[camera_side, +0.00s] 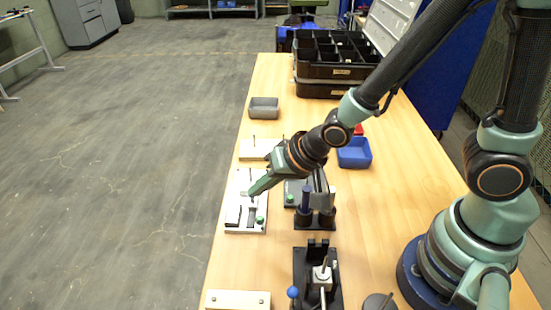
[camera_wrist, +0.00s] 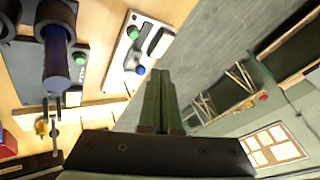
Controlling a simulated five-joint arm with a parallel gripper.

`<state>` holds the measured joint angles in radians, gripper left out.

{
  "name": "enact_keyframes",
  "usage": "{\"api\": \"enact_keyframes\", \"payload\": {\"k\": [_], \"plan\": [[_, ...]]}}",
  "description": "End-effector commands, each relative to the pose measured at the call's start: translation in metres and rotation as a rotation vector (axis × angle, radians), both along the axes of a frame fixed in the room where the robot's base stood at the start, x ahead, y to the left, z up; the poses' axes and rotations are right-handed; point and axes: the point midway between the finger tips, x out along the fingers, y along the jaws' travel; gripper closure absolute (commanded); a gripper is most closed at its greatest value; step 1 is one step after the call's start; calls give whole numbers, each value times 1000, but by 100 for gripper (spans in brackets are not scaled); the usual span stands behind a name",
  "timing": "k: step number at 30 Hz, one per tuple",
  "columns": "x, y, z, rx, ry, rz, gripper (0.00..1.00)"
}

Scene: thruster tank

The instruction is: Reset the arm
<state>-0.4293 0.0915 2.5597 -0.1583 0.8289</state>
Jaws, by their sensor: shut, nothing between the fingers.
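My gripper (camera_side: 254,191) is shut and empty. In the side view its green fingers point down and left, over or close to a white panel (camera_side: 238,228) with a green button (camera_side: 260,219) and dark parts. In the wrist view the closed fingers (camera_wrist: 162,88) stand upright at the middle. The same white panel (camera_wrist: 122,72) lies to their left there, with a green button and a blue button (camera_wrist: 140,69). I cannot tell whether the fingertips touch anything.
A dark holder with blue-handled tools (camera_side: 305,197) stands right of the gripper. A black clamp fixture (camera_side: 316,278) is nearer. The table's left edge is close.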

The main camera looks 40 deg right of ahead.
Motion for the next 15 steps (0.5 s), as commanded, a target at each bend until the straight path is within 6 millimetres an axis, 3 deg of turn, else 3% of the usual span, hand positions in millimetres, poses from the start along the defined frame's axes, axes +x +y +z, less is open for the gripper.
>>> {"api": "enact_keyframes", "payload": {"k": [11, 15], "plan": [[0, 0, 4, -1, 1, 0, 100], [4, -9, 15, -25, -8, 9, 100]]}}
